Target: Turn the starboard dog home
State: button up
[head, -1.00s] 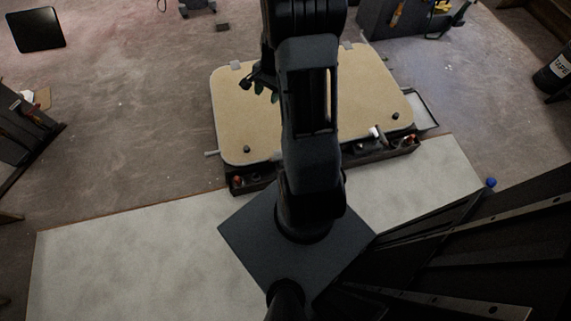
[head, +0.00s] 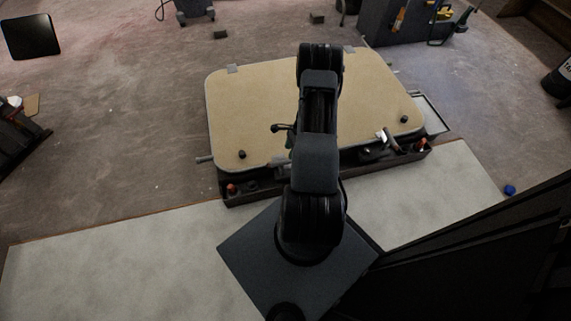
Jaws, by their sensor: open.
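The tan hatch panel (head: 255,100) with rounded corners lies ahead of me. A black knob (head: 404,119) sits near its right front corner, and another black knob (head: 242,154) near its left front corner. A grey and white lever-like piece (head: 388,138) is at the front edge on the right; a grey bar (head: 205,159) sticks out at the left. I cannot tell for certain which is the starboard dog. My gripper (head: 284,129) is open, mostly hidden behind my arm, over the panel's front middle; only a small dark part shows. It appears apart from both knobs.
A dark trough (head: 270,187) with orange-topped items runs along the panel's front edge. A grey tray (head: 432,115) is at its right. Pale flooring (head: 120,260) lies in front. A blue object (head: 510,190) is at right. The brown floor to the left is largely clear.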

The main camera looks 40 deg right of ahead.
aim_at(287, 160)
jog(key=b+x, duration=0.2)
jog(key=x, duration=0.5)
jog(key=shift+a+f, duration=0.1)
jog(key=shift+f, duration=0.05)
jog(key=c, duration=0.9)
